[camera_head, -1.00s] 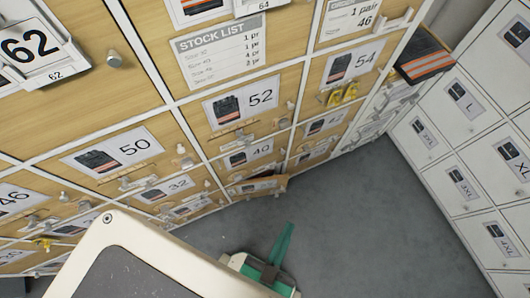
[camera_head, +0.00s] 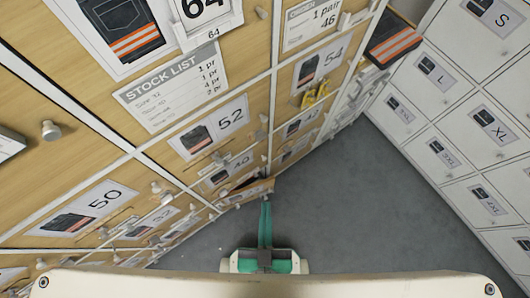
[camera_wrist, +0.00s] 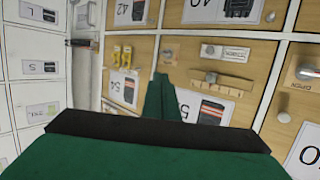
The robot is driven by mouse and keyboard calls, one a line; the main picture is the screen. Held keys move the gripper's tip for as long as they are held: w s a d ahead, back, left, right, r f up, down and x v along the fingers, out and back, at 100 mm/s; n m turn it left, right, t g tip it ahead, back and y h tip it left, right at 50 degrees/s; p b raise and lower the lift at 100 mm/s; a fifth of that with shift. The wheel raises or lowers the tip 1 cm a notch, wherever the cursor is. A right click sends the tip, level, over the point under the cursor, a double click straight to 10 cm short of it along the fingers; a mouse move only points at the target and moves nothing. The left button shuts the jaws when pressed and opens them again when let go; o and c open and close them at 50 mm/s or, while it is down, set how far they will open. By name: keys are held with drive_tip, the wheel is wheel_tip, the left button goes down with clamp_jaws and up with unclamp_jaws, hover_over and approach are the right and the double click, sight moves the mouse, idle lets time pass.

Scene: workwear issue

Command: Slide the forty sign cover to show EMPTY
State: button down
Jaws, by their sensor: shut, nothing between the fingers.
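The forty label (camera_head: 237,163) is on a wooden locker front below the 52 label in the head view; it also shows upside down at the top of the wrist view (camera_wrist: 222,10). A wooden strip with small knobs (camera_wrist: 222,80) and a small white plate (camera_wrist: 225,53) lie between the 52 and 40 labels in the wrist view. The plate's lettering is too small to read, and I cannot tell which part is the forty sign cover. My gripper (camera_head: 265,208) is shut and empty, its green fingers pointing at the lockers, apart from the strip and plate.
A tilted panel (camera_head: 248,190) stands out from the lockers low down, close to my fingertips in the head view. Yellow tags (camera_head: 315,94) hang by the 54 label. White lockers (camera_head: 460,120) stand at the right, with a folded dark garment (camera_head: 392,40) nearby. Grey floor (camera_head: 350,200) between is clear.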

sight(255, 174)
drive_tip(key=w+d+f+n+g+y, duration=0.1)
drive_tip(key=w+d+f+g, duration=0.3)
drive_tip(key=f, duration=0.8)
drive_tip(key=w+f+n+g, duration=0.1)
drive_tip(key=w+f+g, duration=0.3)
drive_tip(key=f, duration=0.7)
drive_tip(key=w+d+f+g+y, duration=0.15)
drive_tip(key=w+f, duration=0.45)
drive_tip(key=f, duration=0.6)
drive_tip(key=w+d+r+n+g+y, duration=0.2)
drive_tip(key=w+r+n+g+y, duration=0.1)
drive_tip(key=w, duration=0.6)
drive_tip(key=shift+d+r+n+g+y, duration=0.2)
drive_tip(key=shift+d+n+g+y, duration=0.2)
drive_tip(key=shift+n+g+y, duration=0.2)
drive_tip(key=shift+f, duration=0.1)
drive_tip(key=a+f, duration=0.8)
drive_tip(key=a, duration=0.1)
drive_tip(key=shift+s+f, duration=0.15)
drive_tip(key=shift+f, duration=0.2)
